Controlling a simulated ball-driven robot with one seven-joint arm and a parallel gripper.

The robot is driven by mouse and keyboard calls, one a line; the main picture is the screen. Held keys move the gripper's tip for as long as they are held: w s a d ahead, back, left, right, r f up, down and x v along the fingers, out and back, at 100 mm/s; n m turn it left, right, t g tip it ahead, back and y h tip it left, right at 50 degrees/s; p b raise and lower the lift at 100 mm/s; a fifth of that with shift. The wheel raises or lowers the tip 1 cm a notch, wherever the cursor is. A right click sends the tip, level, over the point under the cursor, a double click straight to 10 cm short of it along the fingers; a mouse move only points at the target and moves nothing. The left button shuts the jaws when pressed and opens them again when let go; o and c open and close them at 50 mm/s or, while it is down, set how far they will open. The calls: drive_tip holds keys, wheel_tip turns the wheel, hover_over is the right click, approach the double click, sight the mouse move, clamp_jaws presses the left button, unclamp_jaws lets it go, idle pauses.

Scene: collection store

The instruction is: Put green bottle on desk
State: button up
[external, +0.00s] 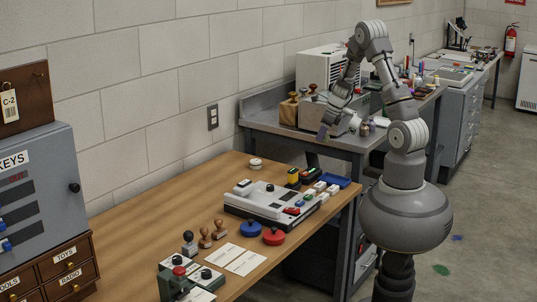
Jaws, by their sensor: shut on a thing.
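My gripper (327,127) is at the end of the arm, low over the front left part of the grey workbench (262,117). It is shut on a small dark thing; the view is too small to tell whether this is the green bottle. I cannot make out a green bottle for certain elsewhere. The wooden desk (140,235) lies in the foreground, in front of the workbench and below left of my gripper.
The wooden desk holds a grey-white device (275,203), stamps (205,237), a blue knob (250,229), a red knob (274,236) and a blue tray (334,180). Its left middle is clear. Wooden-handled items (289,110) and a white cabinet (322,66) stand on the workbench.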

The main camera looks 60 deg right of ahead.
drive_tip(key=w+a+f+n+g+y, duration=0.1)
drive_tip(key=w+a+f+n+y, duration=0.15)
drive_tip(key=w+a+n, duration=0.45)
drive_tip(key=n+g, duration=0.2)
drive_tip(key=n, duration=0.3)
hover_over(274, 183)
wheel_tip(274, 183, down, 4)
drive_tip(key=shift+y, duration=0.25)
drive_tip(key=f+b, duration=0.2)
drive_tip(key=f, duration=0.3)
drive_tip(key=f+b, duration=0.2)
drive_tip(key=f, duration=0.3)
drive_tip(key=shift+s+a, duration=0.1)
drive_tip(key=shift+a, duration=0.1)
drive_tip(key=shift+r, duration=0.15)
drive_tip(key=o, duration=1.1)
